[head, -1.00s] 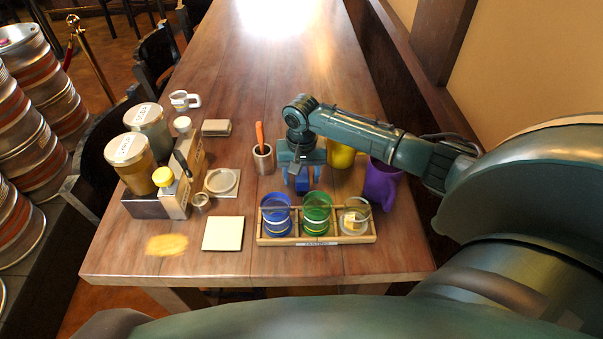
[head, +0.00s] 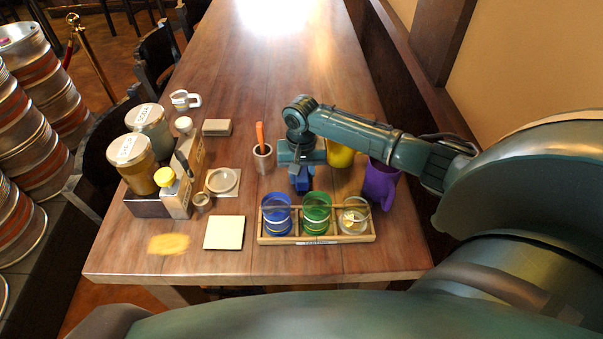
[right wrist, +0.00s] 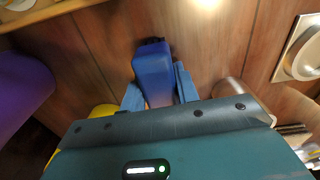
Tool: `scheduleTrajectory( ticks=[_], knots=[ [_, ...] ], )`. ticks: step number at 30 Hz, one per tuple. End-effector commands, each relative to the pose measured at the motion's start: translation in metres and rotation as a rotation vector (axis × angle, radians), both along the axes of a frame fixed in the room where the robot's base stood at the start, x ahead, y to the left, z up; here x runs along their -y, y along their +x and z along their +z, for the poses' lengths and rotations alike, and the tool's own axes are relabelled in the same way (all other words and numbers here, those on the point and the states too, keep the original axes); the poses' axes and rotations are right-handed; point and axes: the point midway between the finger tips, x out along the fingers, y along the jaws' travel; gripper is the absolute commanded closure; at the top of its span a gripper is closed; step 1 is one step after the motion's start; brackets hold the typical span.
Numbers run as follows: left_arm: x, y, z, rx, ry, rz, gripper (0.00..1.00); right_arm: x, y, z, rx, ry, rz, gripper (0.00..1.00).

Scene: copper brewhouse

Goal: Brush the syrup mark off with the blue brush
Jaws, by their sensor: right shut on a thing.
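The syrup mark (head: 168,244) is a flat yellow-orange smear near the table's front left corner. The blue brush (head: 302,185) stands behind the wooden glass rack, and it shows end-on in the right wrist view (right wrist: 153,72). My right gripper (head: 301,177) points down from above and is shut on the blue brush. In the right wrist view its two blue fingers (right wrist: 158,92) press on either side of the brush. I cannot tell whether the brush touches the table; its bristles are hidden. My left gripper is in no view.
A wooden rack (head: 337,238) with blue, green and clear glasses stands in front of the brush. A pale square pad (head: 223,233) lies between rack and mark. Jars and bottles stand behind the mark. A purple jug (head: 381,183) and yellow cup (head: 339,154) stand beside my right gripper.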

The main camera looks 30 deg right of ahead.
Motion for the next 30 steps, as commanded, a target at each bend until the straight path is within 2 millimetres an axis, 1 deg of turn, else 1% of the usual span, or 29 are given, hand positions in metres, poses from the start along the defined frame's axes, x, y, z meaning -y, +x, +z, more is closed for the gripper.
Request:
scheduleTrajectory(
  ticks=[1, 6, 10, 11, 13, 18, 20, 30],
  knots=[
    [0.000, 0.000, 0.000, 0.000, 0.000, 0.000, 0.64, 0.000, 0.000, 0.000, 0.000, 0.000, 0.000, 0.80],
    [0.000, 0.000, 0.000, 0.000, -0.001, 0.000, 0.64, 0.000, 0.000, 0.000, 0.000, 0.000, 0.000, 0.92],
    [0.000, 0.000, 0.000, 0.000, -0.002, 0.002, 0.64, 0.000, 0.000, 0.000, 0.001, 0.000, 0.000, 0.92],
    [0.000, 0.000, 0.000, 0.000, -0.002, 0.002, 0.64, 0.000, 0.000, 0.000, 0.001, 0.000, 0.000, 0.96],
    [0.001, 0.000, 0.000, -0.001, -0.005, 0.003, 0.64, 0.000, 0.000, 0.000, 0.001, 0.000, 0.000, 0.96],
    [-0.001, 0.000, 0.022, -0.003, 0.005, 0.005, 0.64, 0.000, 0.000, 0.022, 0.001, 0.002, 0.000, 0.96],
    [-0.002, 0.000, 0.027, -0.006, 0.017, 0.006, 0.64, 0.000, 0.000, 0.028, 0.001, 0.002, 0.000, 0.96],
    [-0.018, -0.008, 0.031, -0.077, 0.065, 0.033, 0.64, 0.000, 0.000, 0.061, 0.000, 0.000, -0.001, 0.96]
  ],
)
